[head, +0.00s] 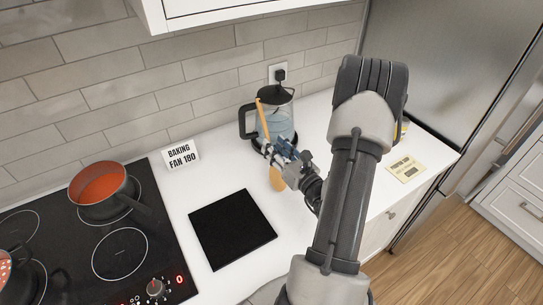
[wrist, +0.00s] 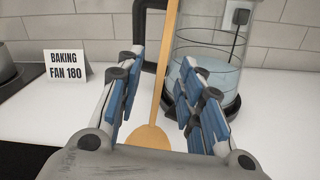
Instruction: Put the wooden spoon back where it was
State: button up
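The wooden spoon (head: 263,118) is nearly upright, bowl down and handle up, in front of the glass kettle (head: 274,116). In the wrist view the spoon (wrist: 149,137) runs up between the fingers, its bowl low and near the counter. My gripper (head: 275,150) is around the handle. In the wrist view my gripper (wrist: 162,62) has its blue-padded fingers apart, with a visible gap on each side of the handle. I cannot tell whether the handle touches the kettle.
A black mat (head: 232,228) lies on the white counter, left of my gripper. A "BAKING FAN 180" card (head: 182,155) stands near the wall. A red-filled pot (head: 100,188) sits on the hob (head: 120,253). A note (head: 406,167) lies right of my arm.

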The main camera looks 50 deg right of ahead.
jog(key=shift+f+b+x, duration=0.1)
jog(key=shift+b+x, duration=0.25)
jog(key=shift+x, duration=1.05)
jog(key=shift+f+b+x, duration=0.15)
jog(key=shift+b+x, duration=0.2)
jog(key=shift+x, duration=1.05)
jog(key=shift+s+d, duration=0.1)
jog(key=shift+d, duration=0.05)
grip_shut()
